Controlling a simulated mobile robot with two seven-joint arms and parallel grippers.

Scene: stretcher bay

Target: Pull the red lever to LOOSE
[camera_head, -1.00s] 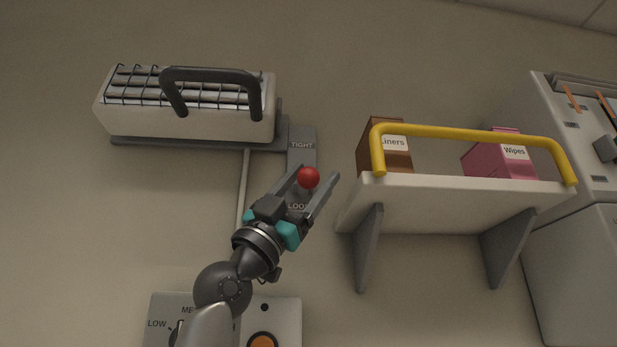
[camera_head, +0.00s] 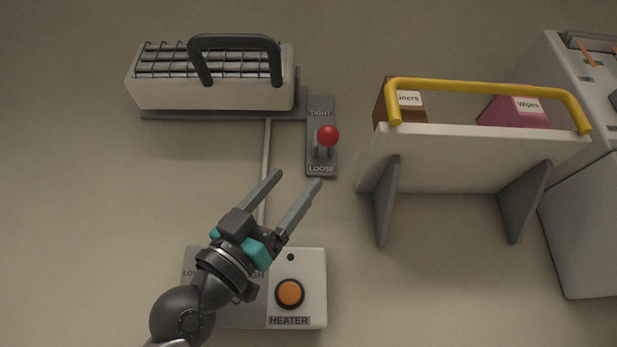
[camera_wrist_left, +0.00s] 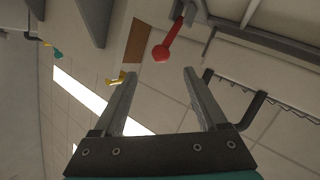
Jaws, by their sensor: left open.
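The red lever's ball (camera_head: 328,135) shows in the head view in front of a grey plate (camera_head: 313,160) marked TIGHT at the top and LOOSE at the bottom. The ball appears between the two words, a little nearer TIGHT; the lever's exact setting is hard to tell. My left gripper (camera_head: 298,178) is open and empty, below and left of the ball and apart from it. In the left wrist view the red lever (camera_wrist_left: 161,52) is seen beyond the open fingertips (camera_wrist_left: 159,72), with nothing between them. My right gripper is not in view.
A caged heater unit (camera_head: 210,92) with a dark handle is up left. A shelf (camera_head: 470,155) with a yellow rail (camera_head: 490,88) holds a liners box and a wipes box at right. A HEATER control box (camera_head: 310,262) with an orange button lies below, partly behind my arm.

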